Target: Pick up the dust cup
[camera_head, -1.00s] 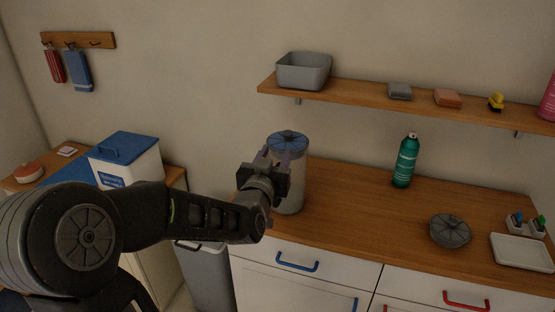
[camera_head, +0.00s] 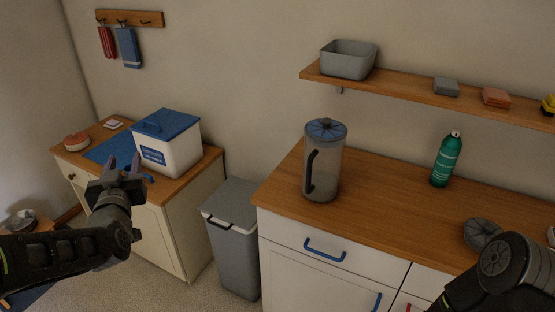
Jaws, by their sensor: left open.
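The dust cup (camera_head: 325,165) is a clear cylinder with a blue-grey lid and a dark handle on its left side. It stands upright on the wooden counter near the left end, with some grey matter low inside. My left gripper (camera_head: 124,166) is open and empty, well to the left of the cup, in front of the small cabinet with the white box. Part of my right arm shows at the lower right; its gripper is out of the frame.
A grey lidded bin (camera_head: 233,245) stands on the floor left of the counter (camera_head: 390,205). A green spray can (camera_head: 446,160) and a dark round disc (camera_head: 482,233) are on the counter. A shelf (camera_head: 410,88) with a grey basin (camera_head: 348,60) hangs above. A white box (camera_head: 168,148) sits at left.

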